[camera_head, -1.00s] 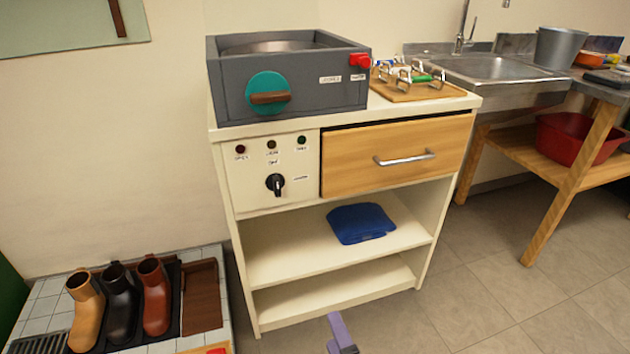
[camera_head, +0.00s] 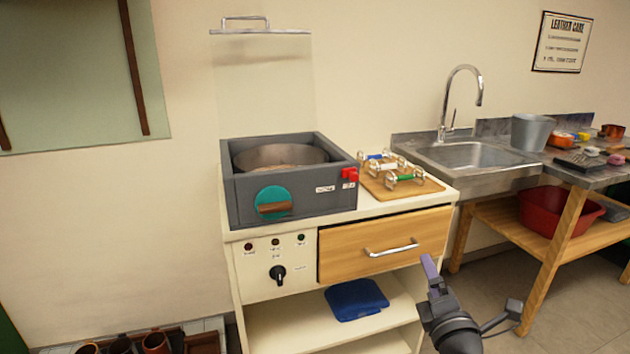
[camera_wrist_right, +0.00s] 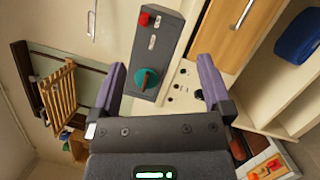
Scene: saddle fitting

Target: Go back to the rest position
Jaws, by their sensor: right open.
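My right gripper (camera_head: 430,270) is in front of the cabinet's wooden drawer (camera_head: 385,243), low and right of centre in the head view. In the right wrist view its two purple fingers (camera_wrist_right: 160,88) stand wide apart with nothing between them. Beyond them are the grey machine (camera_wrist_right: 165,50) with its teal knob (camera_wrist_right: 146,79) and the cabinet front. My left gripper is not in either view.
The grey machine (camera_head: 290,203) stands on the white cabinet (camera_head: 255,290). A board with metal bits (camera_head: 425,187) lies beside it. A blue folded cloth (camera_head: 356,299) is on the shelf. The sink (camera_head: 475,156) and a red tub (camera_head: 545,212) are at right. Boots (camera_head: 120,346) are at lower left.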

